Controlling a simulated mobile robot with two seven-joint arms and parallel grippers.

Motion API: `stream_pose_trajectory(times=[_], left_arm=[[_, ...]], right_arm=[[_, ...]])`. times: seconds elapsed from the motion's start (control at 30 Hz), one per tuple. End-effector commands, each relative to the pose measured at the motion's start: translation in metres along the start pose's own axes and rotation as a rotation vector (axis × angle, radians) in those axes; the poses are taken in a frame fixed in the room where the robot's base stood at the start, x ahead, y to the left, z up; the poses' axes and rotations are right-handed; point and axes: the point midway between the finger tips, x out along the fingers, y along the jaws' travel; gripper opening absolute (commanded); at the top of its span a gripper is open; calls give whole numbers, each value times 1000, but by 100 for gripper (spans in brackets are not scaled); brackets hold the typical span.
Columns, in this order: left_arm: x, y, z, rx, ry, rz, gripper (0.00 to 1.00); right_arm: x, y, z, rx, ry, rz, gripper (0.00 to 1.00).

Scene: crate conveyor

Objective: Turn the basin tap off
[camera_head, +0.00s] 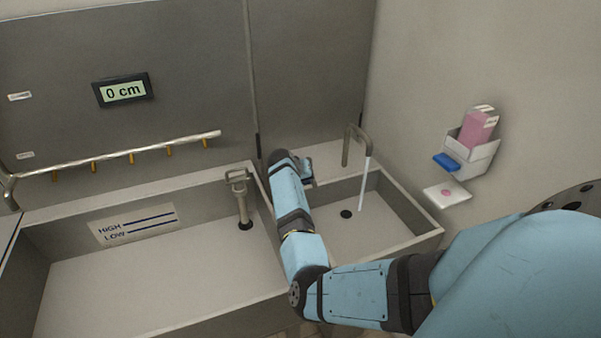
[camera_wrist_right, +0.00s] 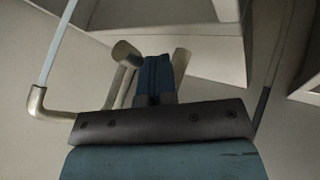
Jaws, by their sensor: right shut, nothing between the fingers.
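The basin (camera_head: 408,241) is the smaller sink at the right in the head view. Its bent metal spout (camera_head: 358,132) stands at the back, and a thin stream of water (camera_head: 365,185) runs from it. The spout (camera_wrist_right: 38,104) and stream (camera_wrist_right: 57,45) also show in the right wrist view. My right gripper (camera_head: 306,169) is over the basin's back left rim, mostly behind my arm. Its shut blue fingers (camera_wrist_right: 155,72) lie close to pale metal tap parts (camera_wrist_right: 126,55) on both sides; contact is unclear. My left gripper is out of view.
A larger sink (camera_head: 150,285) with a drain standpipe (camera_head: 241,195) lies to the left. A rail with nozzles (camera_head: 120,155) and a "0 cm" display (camera_head: 123,90) are behind it. A wall holder (camera_head: 472,155) with a pink box (camera_head: 479,128) is at the right.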

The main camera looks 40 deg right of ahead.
Motion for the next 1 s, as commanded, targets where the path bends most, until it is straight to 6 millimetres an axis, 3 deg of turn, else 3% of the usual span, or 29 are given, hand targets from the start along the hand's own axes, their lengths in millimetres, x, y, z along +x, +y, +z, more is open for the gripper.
stream_pose_trajectory(times=[0.03, 0.23, 1.0], left_arm=[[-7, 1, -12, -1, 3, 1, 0], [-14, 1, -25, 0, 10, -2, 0], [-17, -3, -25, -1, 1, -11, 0]], right_arm=[[-3, 7, -2, -28, 16, -13, 0], [3, 14, 0, -107, 62, -64, 0], [12, 23, 3, -102, 58, -61, 0]])
